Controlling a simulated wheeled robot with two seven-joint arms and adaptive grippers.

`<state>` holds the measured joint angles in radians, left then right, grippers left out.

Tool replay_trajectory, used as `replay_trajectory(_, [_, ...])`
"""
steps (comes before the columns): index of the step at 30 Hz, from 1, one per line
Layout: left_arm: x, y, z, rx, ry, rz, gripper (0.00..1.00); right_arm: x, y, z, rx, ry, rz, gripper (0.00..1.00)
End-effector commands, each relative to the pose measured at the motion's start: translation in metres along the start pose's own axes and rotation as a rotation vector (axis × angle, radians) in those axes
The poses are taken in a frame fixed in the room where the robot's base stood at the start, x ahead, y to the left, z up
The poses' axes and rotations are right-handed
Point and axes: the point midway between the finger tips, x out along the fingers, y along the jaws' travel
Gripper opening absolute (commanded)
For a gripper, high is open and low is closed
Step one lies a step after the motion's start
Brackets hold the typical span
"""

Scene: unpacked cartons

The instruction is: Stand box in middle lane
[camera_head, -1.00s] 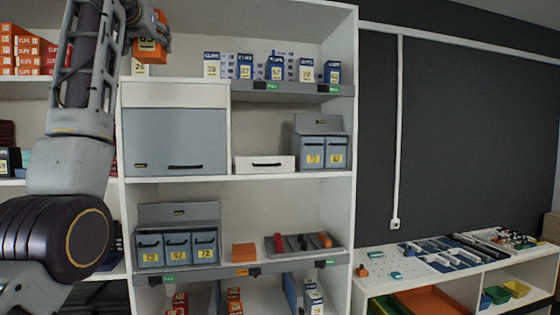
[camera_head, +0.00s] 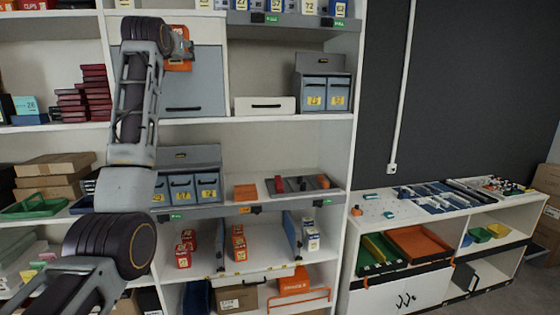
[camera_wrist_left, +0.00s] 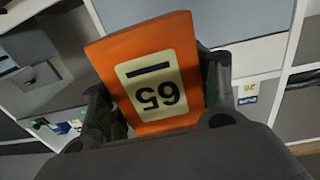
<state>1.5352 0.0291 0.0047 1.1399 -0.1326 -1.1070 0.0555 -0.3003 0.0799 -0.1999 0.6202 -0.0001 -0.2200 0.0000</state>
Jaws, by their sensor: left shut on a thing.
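My left gripper (camera_head: 182,48) is shut on an orange box (camera_head: 178,66) in front of the grey cabinet door. In the left wrist view this box (camera_wrist_left: 185,82) sits between the two fingers, its pale label "65" upside down. In the head view the low shelf has lanes parted by thin blue-grey dividers (camera_head: 291,231). Orange-red boxes (camera_head: 238,242) stand in a row in the middle lane. Red boxes (camera_head: 184,252) stand in the left lane and white-blue boxes (camera_head: 311,236) in the right lane. My right gripper is out of view.
Above the lanes, a shelf carries grey drawers (camera_head: 183,186), an orange block (camera_head: 245,192) and a dark tray (camera_head: 299,186). Below are a carton (camera_head: 236,298) and an orange bin (camera_head: 294,284). A white side table (camera_head: 374,211) stands at right.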

Motion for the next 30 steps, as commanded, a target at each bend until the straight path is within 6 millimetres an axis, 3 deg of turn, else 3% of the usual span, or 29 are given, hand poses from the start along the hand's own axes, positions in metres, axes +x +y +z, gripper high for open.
replay_trajectory(15, [0.036,0.023,0.110,0.000,-0.001,0.031,0.30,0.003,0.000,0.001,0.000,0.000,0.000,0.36])
replay_trajectory(30, [0.050,0.042,0.217,0.000,-0.001,0.062,0.30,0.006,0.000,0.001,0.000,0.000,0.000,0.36])
